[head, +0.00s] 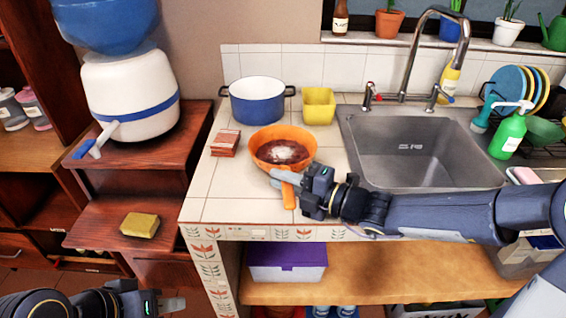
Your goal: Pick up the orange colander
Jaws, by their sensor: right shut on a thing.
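The orange colander (270,136) sits on the tiled counter, left of the sink. It is a round bowl with a dark brown and whitish patch inside. Its orange handle (289,196) points toward the counter's front edge. My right gripper (283,178) comes in from the right and is shut on the handle, close to the bowl. The fingers hide part of the handle. I cannot tell whether the colander is clear of the counter. My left gripper (170,304) is low at the bottom left, away from the colander, with nothing seen in it.
A blue pot (257,108) and a yellow container (319,106) stand behind the colander. A small reddish stack (225,143) lies to its left. The sink (420,155) is to the right. A sponge (140,225) lies on the wooden step by the water dispenser (130,95).

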